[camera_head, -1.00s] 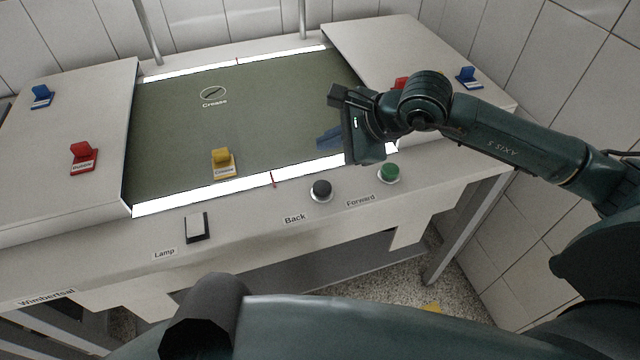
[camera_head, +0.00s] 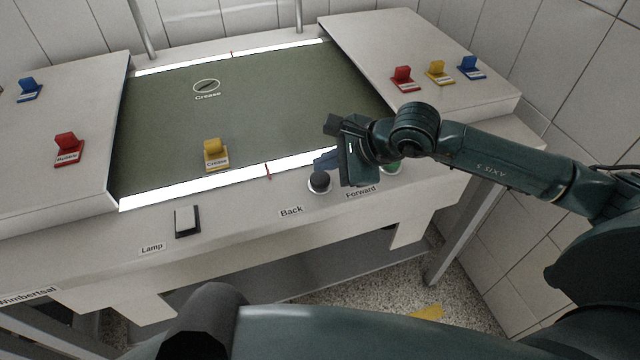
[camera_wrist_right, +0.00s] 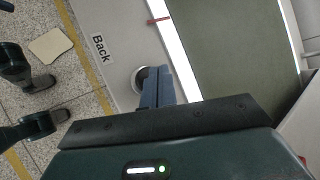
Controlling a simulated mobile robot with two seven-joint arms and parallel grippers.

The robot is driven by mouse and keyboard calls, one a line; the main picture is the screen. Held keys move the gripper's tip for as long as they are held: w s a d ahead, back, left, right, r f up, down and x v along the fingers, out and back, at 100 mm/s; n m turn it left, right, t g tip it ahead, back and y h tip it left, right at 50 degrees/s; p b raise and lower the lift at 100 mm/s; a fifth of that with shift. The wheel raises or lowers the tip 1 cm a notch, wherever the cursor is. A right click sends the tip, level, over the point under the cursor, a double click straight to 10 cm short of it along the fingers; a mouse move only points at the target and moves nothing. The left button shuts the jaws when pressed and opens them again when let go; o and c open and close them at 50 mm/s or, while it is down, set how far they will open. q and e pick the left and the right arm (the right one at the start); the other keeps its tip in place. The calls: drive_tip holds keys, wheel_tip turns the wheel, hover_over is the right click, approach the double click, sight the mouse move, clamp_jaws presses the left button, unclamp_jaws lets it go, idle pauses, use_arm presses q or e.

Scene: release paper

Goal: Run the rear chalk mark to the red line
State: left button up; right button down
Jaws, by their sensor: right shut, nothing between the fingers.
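One chalk mark (camera_head: 207,87), a white oval with a dark stroke labelled "Crease", lies toward the far end of the green belt (camera_head: 290,95). A short red line (camera_head: 268,171) crosses the lit strip at the belt's near edge. The black Back button (camera_head: 320,182) and the green Forward button (camera_head: 392,166), partly hidden by my gripper, sit on the front panel. My right gripper (camera_head: 324,163) is shut and empty, its blue fingers at the Back button. In the wrist view the fingertips (camera_wrist_right: 150,72) overlap the Back button; I cannot tell whether they touch it. My left gripper is not in view.
A yellow tab (camera_head: 215,155) labelled "Crease" stands on the belt near its front edge. Red and blue tabs stand on the left panel (camera_head: 60,190); red, yellow and blue tabs stand on the right panel. A lamp switch (camera_head: 187,221) is left of Back.

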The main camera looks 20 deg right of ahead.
drive_tip(key=shift+f, duration=0.2)
idle(0.8)
idle(1.0)
drive_tip(key=shift+f+b, duration=0.45)
drive_tip(key=shift+b, duration=0.25)
drive_tip(key=shift+f, duration=0.2)
idle(0.3)
